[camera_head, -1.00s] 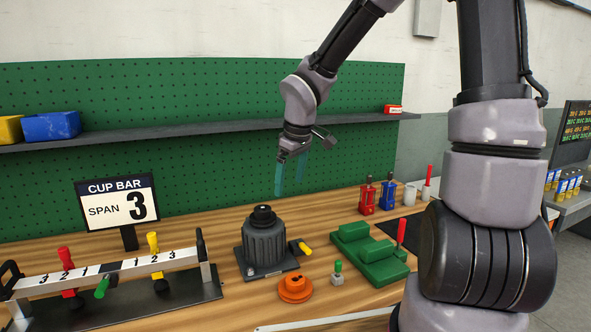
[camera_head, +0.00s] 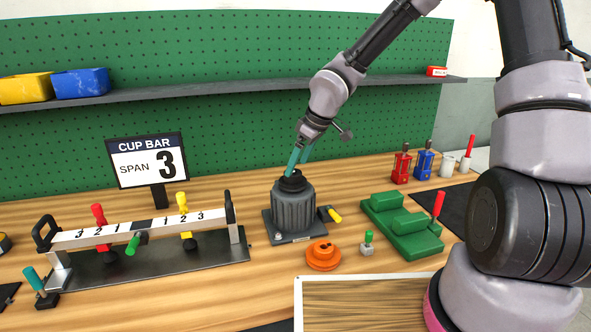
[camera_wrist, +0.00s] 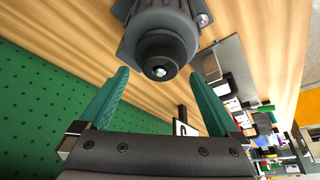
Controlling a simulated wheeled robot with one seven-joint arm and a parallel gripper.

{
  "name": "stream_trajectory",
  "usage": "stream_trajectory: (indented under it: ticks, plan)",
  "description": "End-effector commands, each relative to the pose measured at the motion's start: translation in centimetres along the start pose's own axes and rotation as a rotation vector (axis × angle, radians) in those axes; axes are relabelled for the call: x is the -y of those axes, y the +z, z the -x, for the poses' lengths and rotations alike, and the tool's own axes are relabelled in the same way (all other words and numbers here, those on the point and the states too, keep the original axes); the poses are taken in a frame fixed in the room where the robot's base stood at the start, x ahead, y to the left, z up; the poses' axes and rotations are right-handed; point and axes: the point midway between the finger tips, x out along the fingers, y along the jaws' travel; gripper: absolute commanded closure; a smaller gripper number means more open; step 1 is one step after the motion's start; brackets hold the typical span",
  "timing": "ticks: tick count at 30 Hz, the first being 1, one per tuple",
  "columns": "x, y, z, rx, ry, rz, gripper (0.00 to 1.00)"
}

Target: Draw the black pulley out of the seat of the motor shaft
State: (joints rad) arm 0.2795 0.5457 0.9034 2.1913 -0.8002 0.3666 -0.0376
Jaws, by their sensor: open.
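The black pulley (camera_head: 292,183) sits on top of the grey ribbed motor (camera_head: 294,210), which stands upright on a dark base plate. In the wrist view the pulley (camera_wrist: 162,54) shows end-on, with a bright shaft tip at its centre. My gripper (camera_head: 297,167) has teal fingers and comes down at a tilt from the upper right, its tips close to the pulley top. In the wrist view the fingers of my gripper (camera_wrist: 160,76) are spread wide, one on each side of the pulley and apart from it. Nothing is between them. The shaft seat is hidden by the pulley.
An orange pulley (camera_head: 323,255) lies in front of the motor. A yellow-handled part (camera_head: 330,214) adjoins its base. A green fixture (camera_head: 402,226) stands right, the cup bar rack (camera_head: 150,229) left, with its sign (camera_head: 148,160) behind. A shelf (camera_head: 230,93) crosses the green pegboard.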

Motion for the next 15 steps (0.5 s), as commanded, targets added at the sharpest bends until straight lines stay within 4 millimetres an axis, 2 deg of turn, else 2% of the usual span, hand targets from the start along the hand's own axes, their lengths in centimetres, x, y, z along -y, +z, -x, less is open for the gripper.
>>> stream_trajectory:
  ticks: [6, 15]
  plan:
    - [0.0, 0.0, -2.4, 0.001, 0.0, 0.0, 0.02]
    - [0.0, 0.0, -3.2, 0.0, 0.001, -0.001, 0.02]
